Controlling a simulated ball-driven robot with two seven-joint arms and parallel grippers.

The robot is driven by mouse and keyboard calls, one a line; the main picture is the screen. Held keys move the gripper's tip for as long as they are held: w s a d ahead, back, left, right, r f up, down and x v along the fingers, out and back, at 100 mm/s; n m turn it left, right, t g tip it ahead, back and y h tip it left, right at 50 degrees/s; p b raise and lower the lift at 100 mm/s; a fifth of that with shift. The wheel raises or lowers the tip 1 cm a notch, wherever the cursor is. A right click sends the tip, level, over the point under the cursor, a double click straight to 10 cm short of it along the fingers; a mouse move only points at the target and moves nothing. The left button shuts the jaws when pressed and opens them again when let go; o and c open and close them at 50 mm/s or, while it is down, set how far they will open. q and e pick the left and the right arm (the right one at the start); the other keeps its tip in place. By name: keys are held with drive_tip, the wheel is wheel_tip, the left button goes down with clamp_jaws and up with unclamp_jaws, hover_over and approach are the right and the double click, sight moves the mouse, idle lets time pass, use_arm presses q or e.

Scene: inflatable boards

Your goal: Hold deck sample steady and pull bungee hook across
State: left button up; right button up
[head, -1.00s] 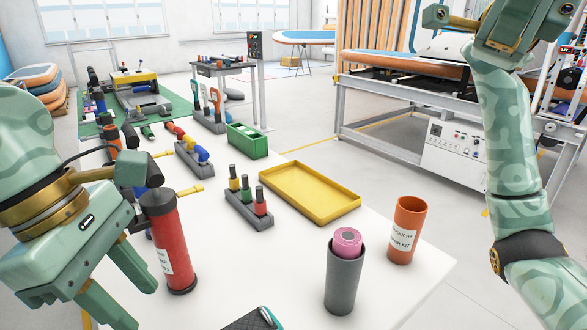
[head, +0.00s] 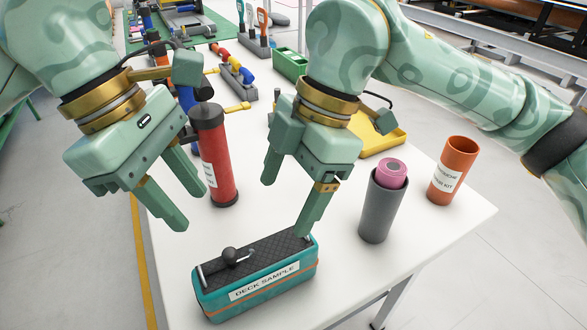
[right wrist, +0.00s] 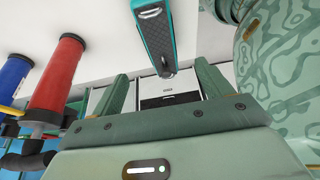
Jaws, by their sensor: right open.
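The deck sample (head: 258,284) is a teal block with a dark textured top and a white label, at the front of the white table. A black ball (head: 229,254) and thin pale hook-like pieces lie on the left of its top; I cannot tell the bungee's exact run. My left gripper (head: 191,211) is open and empty, above and left of the block. My right gripper (head: 287,208) is open above the block's right part; one fingertip is close to its far right corner, contact unclear. The deck sample (right wrist: 160,35) also shows beyond the right fingers in the right wrist view.
A red cylinder (head: 214,160) stands behind my left gripper. A grey tube (head: 376,212) holding a pink roll (head: 392,172) and an orange tube (head: 452,172) stand to the right. The yellow tray (head: 383,143) is partly hidden. Bare table lies right of the block.

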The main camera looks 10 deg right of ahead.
sight(261, 254)
drive_tip(key=x, duration=1.4)
drive_tip(key=shift+a, duration=0.1)
